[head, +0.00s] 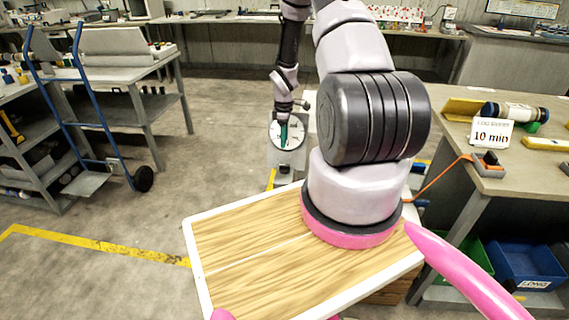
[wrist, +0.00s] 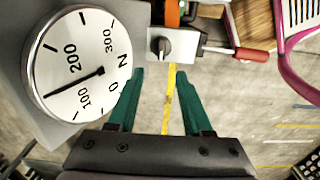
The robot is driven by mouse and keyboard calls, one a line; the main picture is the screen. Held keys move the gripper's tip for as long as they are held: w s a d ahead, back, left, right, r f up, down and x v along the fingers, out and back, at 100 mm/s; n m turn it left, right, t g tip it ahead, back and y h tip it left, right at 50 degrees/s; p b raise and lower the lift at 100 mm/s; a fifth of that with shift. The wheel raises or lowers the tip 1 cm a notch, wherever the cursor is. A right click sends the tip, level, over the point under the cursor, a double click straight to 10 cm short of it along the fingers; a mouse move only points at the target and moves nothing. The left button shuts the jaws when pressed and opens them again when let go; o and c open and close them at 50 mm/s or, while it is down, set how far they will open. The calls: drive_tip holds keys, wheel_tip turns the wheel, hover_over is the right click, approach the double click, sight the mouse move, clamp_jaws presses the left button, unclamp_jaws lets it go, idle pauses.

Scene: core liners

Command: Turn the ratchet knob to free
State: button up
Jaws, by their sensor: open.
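A dark round knob (wrist: 164,46) with a pale pointer mark sits on a grey metal block in the wrist view, beside a white dial gauge (wrist: 75,45) marked in N. I take it to be the ratchet knob. My gripper (wrist: 160,72) is open and empty, its green fingers spread, and the knob lies just beyond the fingertips, roughly between them. In the head view my gripper (head: 284,133) is in front of the dial gauge (head: 299,131) on its grey stand. The knob cannot be made out there. Any lettering around the knob is unreadable.
A red-handled lever (wrist: 246,56) sticks out right of the knob, with an orange part (wrist: 172,12) above. A blue hand truck (head: 100,110) stands at left. A bench (head: 480,185) at right carries a "10 min" sign (head: 491,133). Floor left of the stand is clear.

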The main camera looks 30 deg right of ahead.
sight(285, 165)
wheel_tip(285, 165, down, 12)
drive_tip(key=shift+s, duration=0.15)
idle(0.3)
clamp_jaws()
